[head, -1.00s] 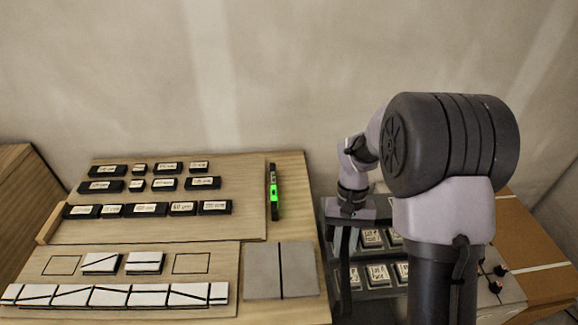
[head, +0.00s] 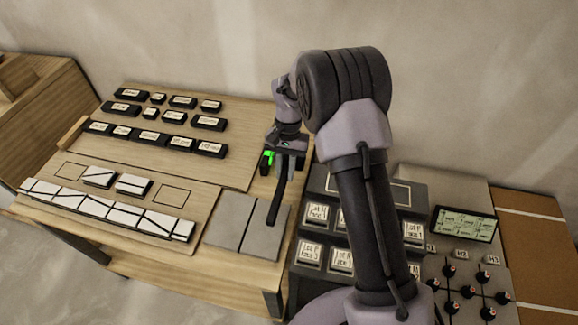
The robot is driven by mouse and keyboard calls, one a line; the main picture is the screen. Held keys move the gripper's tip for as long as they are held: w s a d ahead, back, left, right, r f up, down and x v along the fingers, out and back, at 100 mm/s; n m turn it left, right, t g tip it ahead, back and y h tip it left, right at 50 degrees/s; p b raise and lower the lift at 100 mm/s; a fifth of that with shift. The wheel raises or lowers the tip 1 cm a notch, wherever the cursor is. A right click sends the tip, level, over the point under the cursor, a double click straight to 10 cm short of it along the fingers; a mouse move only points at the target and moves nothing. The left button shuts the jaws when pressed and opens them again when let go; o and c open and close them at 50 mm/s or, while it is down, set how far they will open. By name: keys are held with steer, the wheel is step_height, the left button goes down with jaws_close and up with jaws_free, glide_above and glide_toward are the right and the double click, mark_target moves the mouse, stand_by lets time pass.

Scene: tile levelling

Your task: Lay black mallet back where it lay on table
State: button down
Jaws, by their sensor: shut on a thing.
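My gripper (head: 284,163) is shut on a long, thin black thing that I take to be the black mallet (head: 277,203). The mallet hangs out of the jaws toward the front, and its lower end shows over the grey tiles (head: 229,224) at the right of the table (head: 215,260). I cannot tell whether it touches them. Its upper end is hidden by the jaws and wrist. The black level with a bright green part (head: 268,158) is just left of the jaws and partly covered by my arm.
Rows of black labelled blocks (head: 148,136) stand on the board at the back left. White tiles with black lines (head: 110,207) lie at the front left. A dark rack of labelled blocks (head: 312,254) and a panel with a display (head: 466,223) stand to the right.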

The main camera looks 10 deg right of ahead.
steer(key=w, duration=0.1)
steer(key=w+d, duration=0.1)
steer(key=w, duration=0.1)
steer(key=w+d+b, duration=0.1)
steer(key=w, duration=0.1)
steer(key=shift+w+f, duration=0.25)
steer(key=shift+f, duration=0.05)
steer(key=b+x, duration=0.1)
steer(key=x, duration=0.2)
steer(key=shift+w+d+f+b, duration=0.2)
steer(key=shift+w+f+b, duration=0.05)
steer(key=shift+w+b, duration=0.1)
steer(key=shift+f, duration=0.2)
steer(key=c, duration=1.3)
jaws_free()
steer(key=shift+s+f, duration=0.1)
